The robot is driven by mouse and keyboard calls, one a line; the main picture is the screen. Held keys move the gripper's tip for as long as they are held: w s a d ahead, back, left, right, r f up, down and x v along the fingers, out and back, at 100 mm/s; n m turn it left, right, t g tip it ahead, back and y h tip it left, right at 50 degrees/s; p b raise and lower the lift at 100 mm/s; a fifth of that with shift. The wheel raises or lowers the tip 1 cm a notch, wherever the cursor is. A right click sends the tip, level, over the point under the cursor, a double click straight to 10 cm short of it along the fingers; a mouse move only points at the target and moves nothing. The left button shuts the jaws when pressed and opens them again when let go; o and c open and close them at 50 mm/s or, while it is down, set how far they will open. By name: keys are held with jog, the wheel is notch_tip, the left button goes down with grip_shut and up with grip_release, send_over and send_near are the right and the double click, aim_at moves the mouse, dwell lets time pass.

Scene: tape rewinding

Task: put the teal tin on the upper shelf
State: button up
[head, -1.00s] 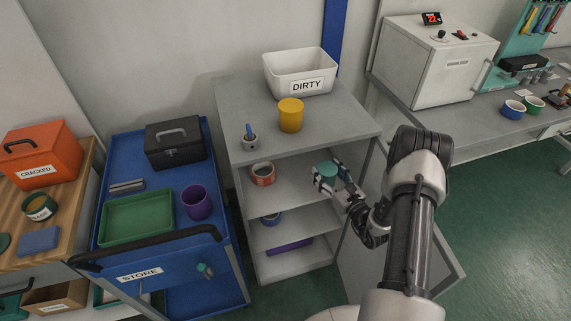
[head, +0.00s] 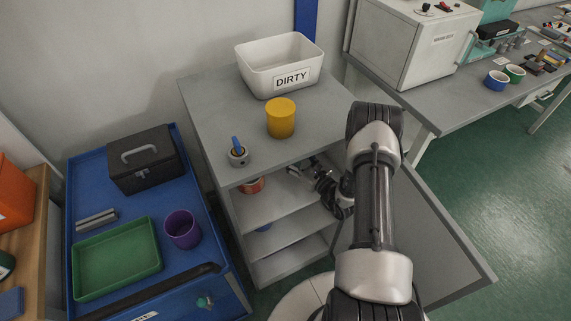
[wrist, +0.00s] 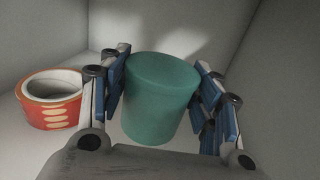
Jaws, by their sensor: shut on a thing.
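The teal tin (wrist: 160,100) is upright between the fingers of my gripper (wrist: 163,62) in the wrist view. The gripper is shut on it, with blue finger pads at both sides. In the head view my gripper (head: 312,176) reaches into the open grey cabinet, above the upper shelf (head: 275,210); the cabinet top hides the tin there. I cannot tell whether the tin's base touches the shelf. A red-orange tin or roll (wrist: 50,100) stands to the left of the teal tin, apart from it; it partly shows in the head view (head: 252,186).
Cabinet walls close in at the back and right in the wrist view. The open door (head: 430,240) stands right of my arm. A blue cart (head: 190,262) is at left.

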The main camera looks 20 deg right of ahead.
jog(key=shift+f+b, duration=0.9)
jog(key=shift+f, duration=1.7)
jog(key=shift+f, duration=0.2)
jog(key=o, duration=1.2)
jog(key=shift+o, duration=0.2)
jog(key=shift+r, duration=0.15)
